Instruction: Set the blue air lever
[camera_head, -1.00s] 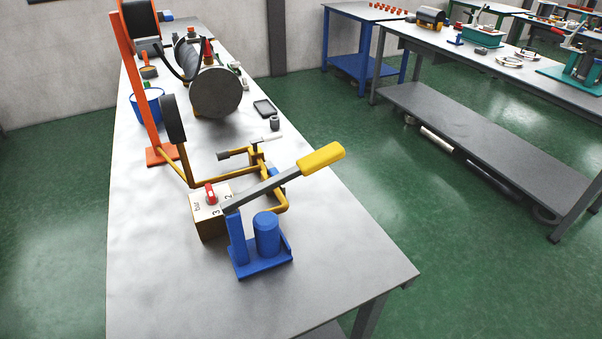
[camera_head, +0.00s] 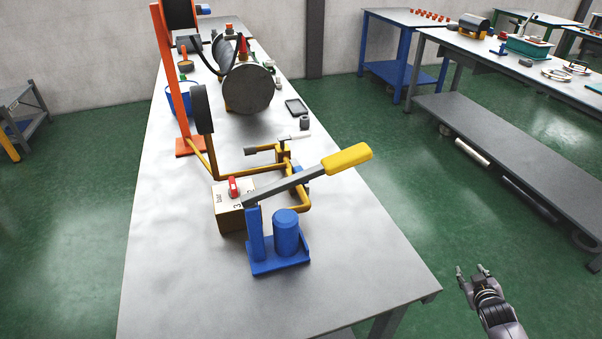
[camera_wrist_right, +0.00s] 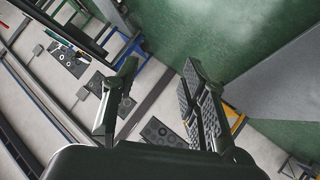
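The blue air lever stands on the near part of the metal table (camera_head: 180,290). It has a blue base (camera_head: 280,265) with a blue post and blue cylinder (camera_head: 286,235). A grey bar (camera_head: 290,187) slants up to the right and ends in a yellow handle (camera_head: 347,158). My right gripper (camera_head: 472,270) is at the lower right, over the green floor beyond the table's right edge, well apart from the lever. Its fingers are spread and empty, as the right wrist view (camera_wrist_right: 160,72) also shows. My left gripper is out of view.
A selector box with a red knob (camera_head: 233,186) and yellow pipes (camera_head: 240,172) stand close behind the lever. An orange post (camera_head: 176,85) and large grey cylinder (camera_head: 249,90) are farther back. The near tabletop and floor on the right are clear.

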